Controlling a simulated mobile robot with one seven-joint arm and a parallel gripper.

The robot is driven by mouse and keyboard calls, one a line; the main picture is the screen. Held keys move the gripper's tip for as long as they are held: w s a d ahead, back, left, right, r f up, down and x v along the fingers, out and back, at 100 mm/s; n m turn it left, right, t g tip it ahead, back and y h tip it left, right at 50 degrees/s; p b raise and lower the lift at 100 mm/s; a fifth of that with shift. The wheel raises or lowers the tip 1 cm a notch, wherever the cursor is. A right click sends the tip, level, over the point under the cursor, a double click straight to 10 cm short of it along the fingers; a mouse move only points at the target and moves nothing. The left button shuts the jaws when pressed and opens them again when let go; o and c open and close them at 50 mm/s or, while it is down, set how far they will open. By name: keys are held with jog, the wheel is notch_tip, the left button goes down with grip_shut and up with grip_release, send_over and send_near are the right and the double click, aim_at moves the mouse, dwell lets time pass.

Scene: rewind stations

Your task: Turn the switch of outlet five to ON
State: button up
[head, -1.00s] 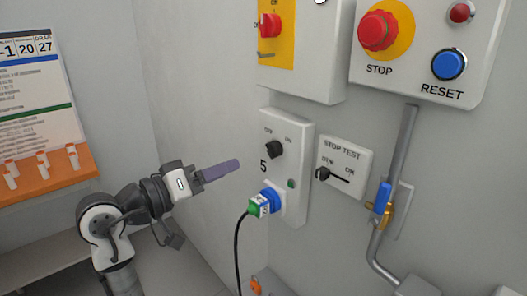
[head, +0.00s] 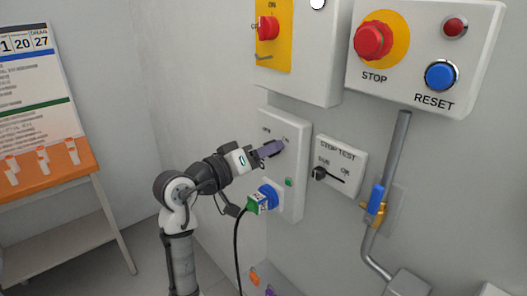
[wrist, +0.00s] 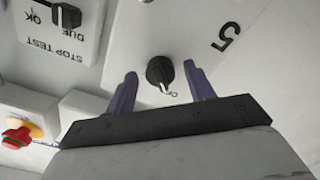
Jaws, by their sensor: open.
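The outlet five box (head: 297,140) is a pale panel on the wall with a blue socket and a plugged-in green plug (head: 254,205) on its lower part. Its black rotary switch (wrist: 158,72) shows in the wrist view, near the printed 5. A white mark on the knob points down and slightly right in that view, towards a partly hidden label. My gripper (head: 274,148) is at the panel in the head view and covers the switch there. In the wrist view its purple fingers (wrist: 160,80) are open, one on each side of the knob, with visible gaps.
The STOP TEST box (head: 340,165) with its own black switch is just right of the panel. A STOP and RESET box (head: 410,95) hangs above right. A black cable (head: 238,250) hangs from the plug below my gripper. A blue-handled valve (head: 377,198) is further right.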

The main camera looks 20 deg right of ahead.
jog(key=c, duration=1)
jog(key=shift+f+m+b, duration=0.1)
jog(key=shift+m+b, duration=0.2)
jog(key=shift+b, duration=0.05)
jog(key=shift+m+b, duration=7.5)
jog(key=shift+m, duration=1.2)
jog(key=o, duration=1)
